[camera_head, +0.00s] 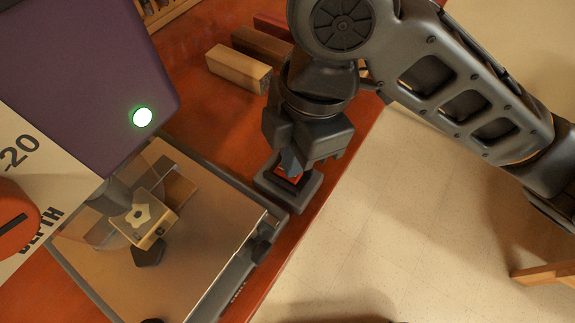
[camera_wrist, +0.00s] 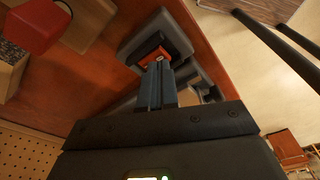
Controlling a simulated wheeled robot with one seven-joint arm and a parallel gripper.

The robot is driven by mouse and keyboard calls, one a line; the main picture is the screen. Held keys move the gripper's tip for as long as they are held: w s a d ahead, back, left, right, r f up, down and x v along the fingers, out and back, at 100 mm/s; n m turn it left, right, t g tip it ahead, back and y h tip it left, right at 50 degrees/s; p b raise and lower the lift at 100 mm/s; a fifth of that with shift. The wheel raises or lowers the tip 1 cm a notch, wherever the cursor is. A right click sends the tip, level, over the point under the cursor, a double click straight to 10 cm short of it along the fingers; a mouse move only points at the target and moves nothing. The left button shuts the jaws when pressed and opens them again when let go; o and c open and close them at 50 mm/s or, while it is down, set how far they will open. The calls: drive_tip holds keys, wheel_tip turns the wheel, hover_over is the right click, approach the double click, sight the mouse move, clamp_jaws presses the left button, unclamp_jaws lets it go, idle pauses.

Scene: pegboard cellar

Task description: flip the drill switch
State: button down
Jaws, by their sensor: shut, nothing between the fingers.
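The drill switch is a red rocker (camera_head: 288,179) in a dark grey box (camera_head: 311,190) at the table's edge, right of the drill's base plate. In the wrist view the red-orange rocker (camera_wrist: 152,56) shows just beyond my fingertips, in its grey housing (camera_wrist: 176,31). My gripper (camera_head: 291,163) points down over the rocker, its fingers shut together with nothing between them. In the wrist view the fingertips (camera_wrist: 158,66) overlap the rocker's near end; I cannot tell whether they press it. Part of the rocker is hidden by the fingers. A round green lamp (camera_head: 142,117) glows on the purple drill housing (camera_head: 85,60).
The drill's metal base plate (camera_head: 190,262) with a clamp block (camera_head: 146,217) lies left of the switch. Wooden blocks (camera_head: 238,68) lie behind my gripper on the red-brown table (camera_head: 205,122). Open tiled floor (camera_head: 430,215) lies to the right, beyond the table edge.

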drive_tip(key=shift+f+b, duration=0.6)
drive_tip(key=shift+f, duration=0.2)
idle(0.4)
drive_tip(key=shift+r+p, duration=3)
drive_tip(key=shift+r, duration=0.55)
